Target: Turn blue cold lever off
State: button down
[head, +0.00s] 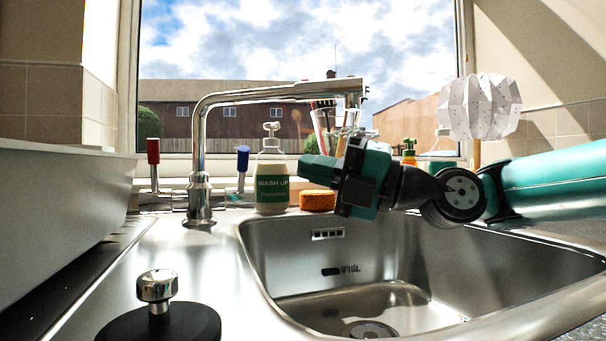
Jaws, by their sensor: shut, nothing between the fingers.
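The blue cold lever (243,160) stands upright behind the sink, to the right of the chrome tap (199,160). A red-topped lever (153,152) stands upright to the left of the tap. The tap's spout reaches right over the sink, and I cannot make out any water running from it. My gripper (318,170) is over the back of the sink and points left. It is shut and empty. It is to the right of the blue lever and apart from it, with the wash-up bottle between them in the picture.
The wash-up bottle (271,185) stands just right of the blue lever. An orange sponge (317,200) lies beside it. The steel sink (300,258) is below my arm. A dark round item with a chrome knob (157,286) is front left. A white paper-like shade (480,106) stands at the right.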

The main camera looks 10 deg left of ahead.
aim_at(241, 176)
jog(key=x, duration=0.8)
jog(key=shift+p, duration=0.45)
